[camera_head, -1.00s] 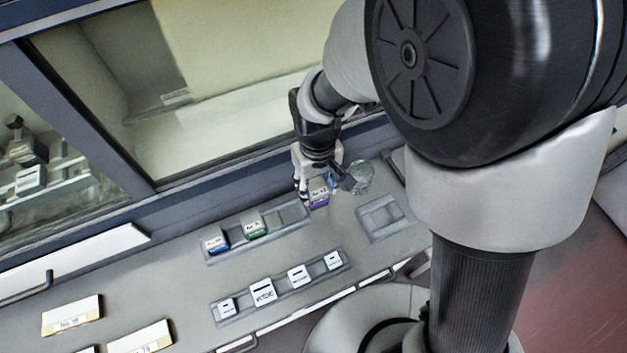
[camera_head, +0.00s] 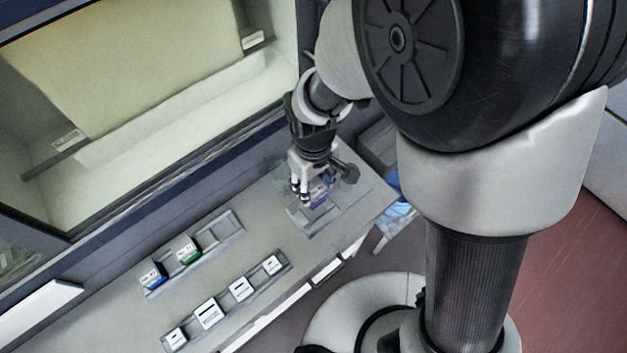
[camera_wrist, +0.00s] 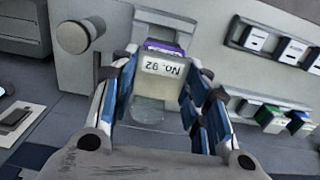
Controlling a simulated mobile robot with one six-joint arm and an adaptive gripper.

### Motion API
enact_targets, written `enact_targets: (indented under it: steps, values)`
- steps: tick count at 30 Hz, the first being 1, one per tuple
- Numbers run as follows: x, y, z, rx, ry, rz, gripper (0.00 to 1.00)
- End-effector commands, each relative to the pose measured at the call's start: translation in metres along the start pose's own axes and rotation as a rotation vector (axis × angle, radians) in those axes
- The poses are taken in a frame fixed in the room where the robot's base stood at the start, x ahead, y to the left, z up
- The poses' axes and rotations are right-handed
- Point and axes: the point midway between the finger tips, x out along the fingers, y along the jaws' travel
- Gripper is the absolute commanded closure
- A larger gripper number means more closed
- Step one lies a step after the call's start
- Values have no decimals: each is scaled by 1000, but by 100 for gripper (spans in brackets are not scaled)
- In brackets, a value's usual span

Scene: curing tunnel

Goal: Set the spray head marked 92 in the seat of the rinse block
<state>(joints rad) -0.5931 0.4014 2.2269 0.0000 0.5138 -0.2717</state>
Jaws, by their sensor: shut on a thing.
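The spray head marked 92 is a purple block with a white label reading "No. 92" (camera_wrist: 162,67); it also shows in the head view (camera_head: 318,193). My gripper (camera_head: 312,194) is shut on it, with a finger on each side of the label in the wrist view (camera_wrist: 160,88). The gripper hangs over a grey recessed block (camera_head: 305,221) near the bench's right end, which I take for the rinse block. The gripper hides part of it. I cannot tell whether the spray head touches it or is held above it.
A rack (camera_head: 226,229) holds a blue and a green block, left of my gripper. A front rack (camera_head: 279,258) holds several white-faced pieces. The bench's right edge is close. A cabinet with a window (camera_head: 150,90) stands behind. Bare bench lies between the racks and the grey block.

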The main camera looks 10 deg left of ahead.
Motion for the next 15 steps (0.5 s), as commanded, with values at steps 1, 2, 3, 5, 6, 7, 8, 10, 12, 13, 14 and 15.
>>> enact_targets:
  steps: [1,2,3,5,6,7,8,10,12,13,14,15]
  values:
    - [7,0,0,0,0,0,86]
    - [9,0,0,0,0,0,86]
    - [12,0,0,0,0,0,86]
    - [17,0,0,1,1,0,86]
    - [20,0,0,1,1,0,86]
    - [23,0,0,1,1,0,86]
    - [25,0,0,1,1,0,86]
    - [31,0,0,1,1,0,86]
    - [36,0,0,1,1,0,86]
    - [38,0,0,1,1,0,86]
    - [41,0,0,1,1,0,86]
    - [44,0,0,1,1,0,86]
